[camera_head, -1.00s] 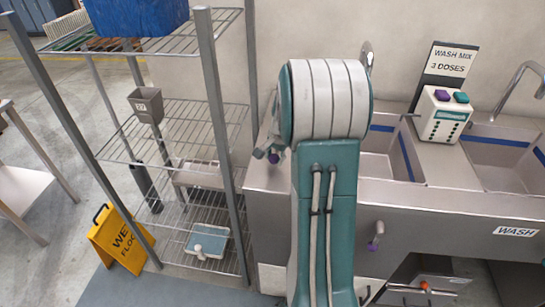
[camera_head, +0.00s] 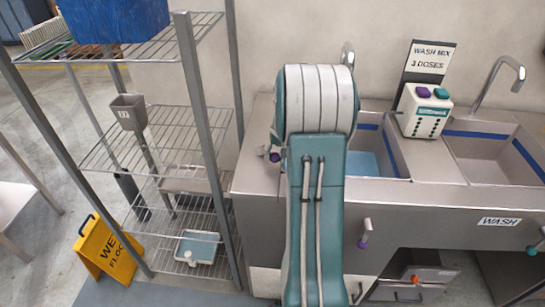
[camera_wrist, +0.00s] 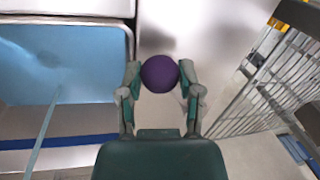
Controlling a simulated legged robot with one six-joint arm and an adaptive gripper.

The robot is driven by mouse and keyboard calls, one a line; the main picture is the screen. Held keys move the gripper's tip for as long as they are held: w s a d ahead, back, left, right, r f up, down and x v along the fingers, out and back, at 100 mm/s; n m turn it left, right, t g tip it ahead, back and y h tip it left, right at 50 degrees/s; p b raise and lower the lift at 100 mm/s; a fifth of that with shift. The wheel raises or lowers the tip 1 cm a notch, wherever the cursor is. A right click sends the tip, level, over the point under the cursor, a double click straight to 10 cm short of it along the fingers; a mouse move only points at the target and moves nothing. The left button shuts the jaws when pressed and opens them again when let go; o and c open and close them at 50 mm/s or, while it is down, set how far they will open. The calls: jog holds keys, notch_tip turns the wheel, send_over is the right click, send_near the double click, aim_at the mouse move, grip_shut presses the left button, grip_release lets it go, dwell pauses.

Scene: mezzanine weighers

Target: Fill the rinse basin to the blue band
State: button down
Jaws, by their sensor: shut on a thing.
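The left sink basin (camera_head: 393,150) is partly hidden behind my arm, and its label does not show. Light blue water (camera_head: 362,163) lies in it, and the blue band (camera_head: 396,153) shows on its wall. In the wrist view the water (camera_wrist: 70,62) fills the upper left, and grey wall shows between it and the blue band (camera_wrist: 60,142). A thin pale stream (camera_wrist: 42,135) crosses there. My gripper (camera_wrist: 160,78) is shut on a purple ball knob (camera_wrist: 159,73) beside the basin. The knob also shows in the head view (camera_head: 275,157).
The right basin (camera_head: 488,172), marked WASH, looks empty. A dispenser (camera_head: 424,110) stands between the basins. Purple-tipped (camera_head: 364,241) and teal-tipped (camera_head: 531,250) handles stick out in front. A wire shelf rack (camera_head: 205,135) and yellow floor sign (camera_head: 104,250) stand left.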

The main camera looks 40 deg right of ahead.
jog(key=shift+s+d, duration=0.1)
jog(key=shift+s, duration=0.05)
dwell(0.3)
jog(key=shift+c, duration=1.3)
grip_release()
notch_tip(320, 180, up, 12)
jog(key=s+d, duration=0.1)
jog(key=d, duration=0.1)
jog(key=shift+f, duration=0.2)
jog(key=shift+s, duration=0.1)
